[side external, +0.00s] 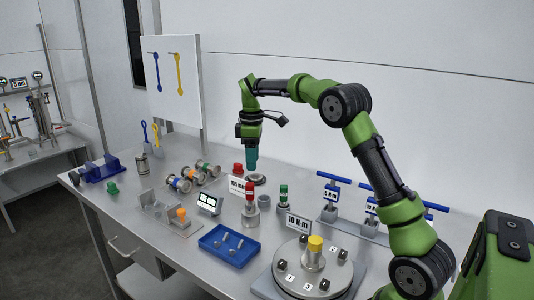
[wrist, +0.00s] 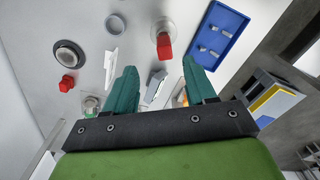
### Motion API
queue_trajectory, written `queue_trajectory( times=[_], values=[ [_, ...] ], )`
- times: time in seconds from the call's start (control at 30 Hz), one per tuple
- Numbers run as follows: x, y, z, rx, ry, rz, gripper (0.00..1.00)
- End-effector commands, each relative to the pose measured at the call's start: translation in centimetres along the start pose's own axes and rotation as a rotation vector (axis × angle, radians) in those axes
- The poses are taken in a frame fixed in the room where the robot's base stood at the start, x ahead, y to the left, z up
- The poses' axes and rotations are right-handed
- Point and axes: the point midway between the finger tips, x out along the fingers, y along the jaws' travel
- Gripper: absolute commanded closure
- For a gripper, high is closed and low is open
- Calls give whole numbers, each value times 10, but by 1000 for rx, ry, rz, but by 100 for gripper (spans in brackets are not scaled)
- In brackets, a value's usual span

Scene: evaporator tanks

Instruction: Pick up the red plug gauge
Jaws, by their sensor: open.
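The red plug gauge (side external: 249,192) stands upright in the middle of the bench, its red handle above a round metal base. In the wrist view its red handle (wrist: 164,46) shows ahead of the fingertips, near the top of the picture. My gripper (side external: 252,167) points down in the side view, above and behind the gauge, near a round metal piece. In the wrist view my gripper (wrist: 158,68) has its two teal fingers wide apart with nothing between them. It does not touch the gauge.
A green-handled gauge (side external: 284,193) stands right of the red one. A label plate (side external: 238,185) stands close behind it. A blue tray (side external: 229,243) lies in front. A smaller red knob (side external: 238,168) sits near my gripper. A round turntable (side external: 306,272) is at front right.

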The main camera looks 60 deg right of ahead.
Motion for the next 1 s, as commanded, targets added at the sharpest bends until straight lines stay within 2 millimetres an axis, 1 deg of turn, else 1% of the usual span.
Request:
queue_trajectory(
  times=[0.03,0.1,0.2,0.37,0.57,0.7,0.8,1.0],
  values=[
    [11,-1,0,0,-2,-5,45],
    [23,-1,0,0,-2,-3,45],
    [33,-1,0,1,0,-2,45],
    [42,-1,-2,1,1,-1,45],
    [70,-7,-10,-1,-1,-3,45],
    [87,-6,-10,1,0,-1,45],
    [91,-6,-10,2,0,-1,45],
    [91,-6,-10,1,1,0,45]
  ],
)
